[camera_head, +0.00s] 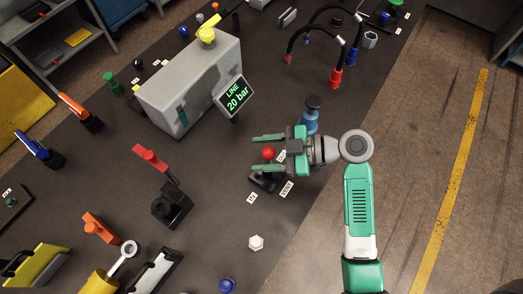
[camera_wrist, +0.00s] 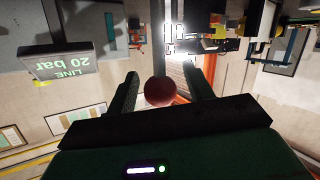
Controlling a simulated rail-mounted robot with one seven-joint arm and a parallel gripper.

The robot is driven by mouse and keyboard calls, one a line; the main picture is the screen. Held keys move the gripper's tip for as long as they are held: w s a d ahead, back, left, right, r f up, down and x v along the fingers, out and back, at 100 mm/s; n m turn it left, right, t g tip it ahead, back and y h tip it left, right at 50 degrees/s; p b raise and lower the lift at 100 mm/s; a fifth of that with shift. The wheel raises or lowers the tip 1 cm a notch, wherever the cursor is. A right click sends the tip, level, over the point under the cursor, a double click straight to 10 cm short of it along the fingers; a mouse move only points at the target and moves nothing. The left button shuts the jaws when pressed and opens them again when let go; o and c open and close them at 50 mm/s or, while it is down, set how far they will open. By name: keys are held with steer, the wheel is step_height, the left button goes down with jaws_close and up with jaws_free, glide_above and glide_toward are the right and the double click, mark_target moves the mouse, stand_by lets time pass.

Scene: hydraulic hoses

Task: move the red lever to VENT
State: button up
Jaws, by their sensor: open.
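The red lever's round red knob (camera_head: 268,153) stands above a small black base (camera_head: 262,183) near the right edge of the dark bench. A white VENT label (camera_head: 287,188) lies to the right of that base. My gripper (camera_head: 254,153) is open and points left, with one finger on each side of the knob in the picture. In the wrist view the knob (camera_wrist: 160,91) shows between the two spread fingers (camera_wrist: 160,72). I cannot tell whether either finger touches it. My gripper hides part of the lever and a label behind it.
A grey box with a display (camera_head: 234,97) reading LINE 20 bar stands up-left of my gripper. A blue fitting (camera_head: 309,121) stands close behind it. A red-handled black valve (camera_head: 172,204) is to the left.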

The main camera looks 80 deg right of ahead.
steer(key=v, duration=0.7)
steer(key=shift+p, duration=0.3)
